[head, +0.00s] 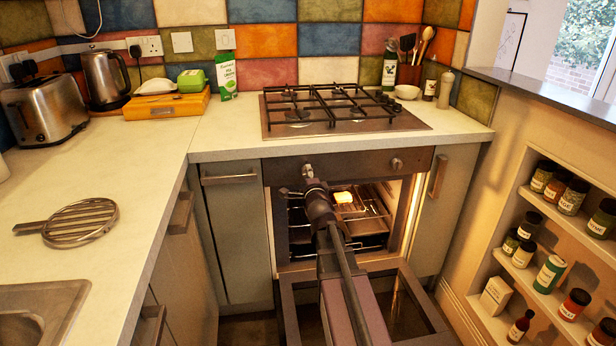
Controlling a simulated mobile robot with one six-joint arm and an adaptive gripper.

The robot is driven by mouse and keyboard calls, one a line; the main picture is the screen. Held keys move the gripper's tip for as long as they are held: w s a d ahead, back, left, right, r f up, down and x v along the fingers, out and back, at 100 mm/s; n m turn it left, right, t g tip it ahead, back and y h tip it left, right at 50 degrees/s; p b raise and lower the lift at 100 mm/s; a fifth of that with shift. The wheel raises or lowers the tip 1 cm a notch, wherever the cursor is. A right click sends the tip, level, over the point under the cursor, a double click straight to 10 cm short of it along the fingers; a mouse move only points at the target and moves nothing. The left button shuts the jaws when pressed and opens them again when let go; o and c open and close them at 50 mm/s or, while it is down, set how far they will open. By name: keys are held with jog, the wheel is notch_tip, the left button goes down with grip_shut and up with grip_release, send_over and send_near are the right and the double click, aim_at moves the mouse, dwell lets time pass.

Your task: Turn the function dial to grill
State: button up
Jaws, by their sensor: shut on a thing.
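The oven's dark control panel (350,166) carries two round metal dials under the hob. The left dial (307,169) is mostly hidden by my gripper (311,179), which reaches up to it from the front and is shut on it. The right dial (397,164) is in full view with nothing touching it. Any markings around the dials are too small to read, so I cannot tell the left dial's setting. The oven door (400,310) hangs open below, and my arm extends above it.
The oven cavity is lit and holds wire racks (365,212) with a bright item on one. The gas hob (340,108) is above. A toaster (45,108), kettle (105,78) and round metal trivet (80,222) stand on the worktop. Spice shelves (530,270) line the right wall.

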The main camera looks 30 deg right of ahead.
jog(key=shift+m, duration=1)
jog(key=o, duration=1.2)
jog(key=shift+c, duration=0.2)
